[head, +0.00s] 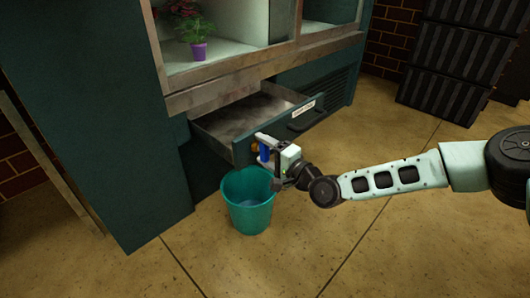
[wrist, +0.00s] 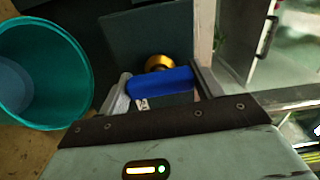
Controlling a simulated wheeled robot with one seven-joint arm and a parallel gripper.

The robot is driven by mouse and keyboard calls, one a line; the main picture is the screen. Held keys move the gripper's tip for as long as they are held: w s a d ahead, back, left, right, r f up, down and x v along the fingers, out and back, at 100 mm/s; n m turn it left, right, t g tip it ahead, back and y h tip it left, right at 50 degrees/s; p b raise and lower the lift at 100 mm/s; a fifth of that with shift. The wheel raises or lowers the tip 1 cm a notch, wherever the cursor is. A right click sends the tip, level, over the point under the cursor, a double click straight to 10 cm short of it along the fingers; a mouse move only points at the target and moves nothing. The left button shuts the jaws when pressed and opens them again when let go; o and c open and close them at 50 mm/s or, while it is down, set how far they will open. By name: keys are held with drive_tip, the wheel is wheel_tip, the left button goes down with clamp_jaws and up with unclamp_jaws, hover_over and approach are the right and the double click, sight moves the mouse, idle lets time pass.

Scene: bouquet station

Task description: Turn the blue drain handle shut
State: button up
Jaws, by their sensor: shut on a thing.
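The blue drain handle (head: 264,152) sits on the front of an open drawer, at a brass fitting (head: 255,146). In the wrist view the blue handle (wrist: 160,82) lies nearly level across the space between my fingers, with the brass fitting (wrist: 160,62) just behind it. My gripper (head: 270,150) is at the drawer front and shut on the handle. In the wrist view one finger of my gripper (wrist: 161,88) is at each end of the handle. The handle's underside is hidden by my gripper.
A teal bucket (head: 246,212) stands on the floor below the drawer, left of my gripper; it holds something bluish. The drawer (head: 235,122) is pulled out and has a dark pull and a label. A potted plant (head: 198,50) stands above. Dark crates (head: 455,65) stand at back right.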

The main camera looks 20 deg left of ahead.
drive_tip(key=shift+m, duration=0.5)
drive_tip(key=o, duration=1)
drive_tip(key=shift+p+v, duration=3.5)
drive_tip(key=shift+v, duration=5.2)
